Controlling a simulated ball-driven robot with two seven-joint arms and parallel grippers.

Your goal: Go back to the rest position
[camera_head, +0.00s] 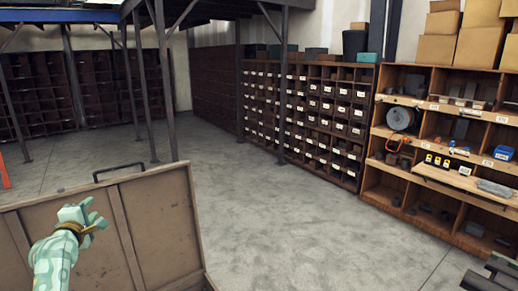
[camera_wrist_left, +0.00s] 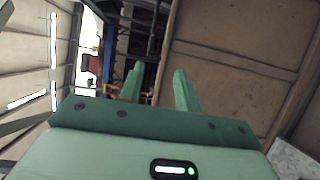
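My left gripper (camera_head: 88,215) is pale green and raised in front of a brown panel at the lower left of the head view. In the left wrist view its two green fingers (camera_wrist_left: 158,88) stand apart with nothing between them. A brownish band shows around the gripper near the wrist in the head view; I cannot tell what it is. I see no flanged pipe that I can make out.
The brown panel (camera_head: 160,225) with a dark handle stands close by the left gripper. A wooden shelf (camera_head: 385,160) with tools and boxes stands at right, drawer racks (camera_head: 262,105) behind. Dark metal posts (camera_head: 162,80) stand at left. The grey floor (camera_head: 290,225) between is clear.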

